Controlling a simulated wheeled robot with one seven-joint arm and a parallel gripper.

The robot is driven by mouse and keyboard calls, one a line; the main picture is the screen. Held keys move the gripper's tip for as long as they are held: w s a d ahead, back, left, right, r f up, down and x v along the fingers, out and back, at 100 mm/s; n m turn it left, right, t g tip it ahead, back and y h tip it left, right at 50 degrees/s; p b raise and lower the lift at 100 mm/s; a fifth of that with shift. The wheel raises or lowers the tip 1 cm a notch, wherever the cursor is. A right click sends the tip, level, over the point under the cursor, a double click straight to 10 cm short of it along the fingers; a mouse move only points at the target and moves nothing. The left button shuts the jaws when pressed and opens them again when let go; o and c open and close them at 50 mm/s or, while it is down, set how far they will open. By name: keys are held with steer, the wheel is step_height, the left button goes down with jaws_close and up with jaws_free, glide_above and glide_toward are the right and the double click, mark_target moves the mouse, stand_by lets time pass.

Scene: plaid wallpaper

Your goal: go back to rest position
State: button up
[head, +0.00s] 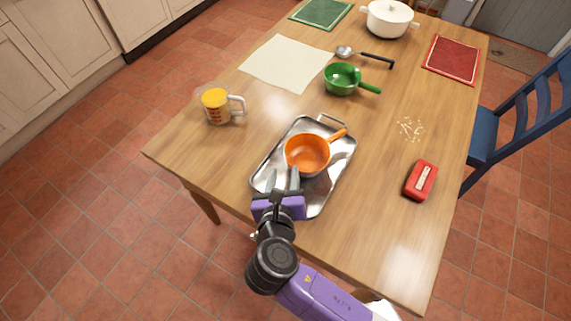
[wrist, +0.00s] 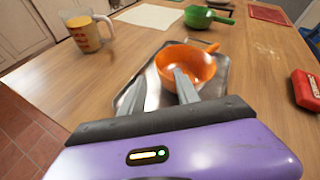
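My gripper (head: 283,182) is over the near end of a metal tray (head: 333,182) on the wooden table. Its two grey fingers stand apart with nothing between them, and in the wrist view my gripper (wrist: 162,92) also looks open and empty. An orange pan (head: 307,154) sits in the tray just beyond the fingertips, its handle pointing to the far right. In the wrist view the orange pan (wrist: 205,62) lies behind the right finger, which hides part of it. I cannot tell whether that finger touches the pan.
A measuring cup (head: 217,105) with orange contents stands at left. A green pan (head: 342,79), a ladle (head: 362,56), a cream mat (head: 287,63) and a white pot (head: 388,18) are farther back. A red block-like object (head: 421,180) and crumbs (head: 410,128) are at right. A blue chair (head: 520,115) stands beside the table.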

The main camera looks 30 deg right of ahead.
steer(key=shift+s+a+r, duration=0.1)
steer(key=shift+s+a, duration=0.05)
steer(key=shift+s, duration=0.1)
stand_by(0.5)
steer(key=w+a+r+m+t+y, duration=0.2)
steer(key=a+m+y, duration=0.2)
steer(key=a+m, duration=0.15)
steer(key=s+a+m+y, duration=0.3)
steer(key=s+m+y, duration=0.2)
steer(key=m, duration=0.3)
steer(key=s+d+r+m, duration=0.2)
steer(key=s+d+m, duration=0.2)
steer(key=s+m, duration=0.2)
steer(key=s+d+r+m+t+h, duration=0.1)
steer(key=s+d+r+m, duration=0.2)
steer(key=s, duration=0.8)
steer(key=s+d+r+m+h, duration=0.1)
steer(key=s+d+r+m, duration=0.2)
steer(key=s+d+m, duration=0.3)
steer(key=s+m, duration=0.2)
steer(key=m, duration=0.2)
steer(key=shift+s+d+r, duration=0.15)
steer(key=shift+s+r, duration=0.1)
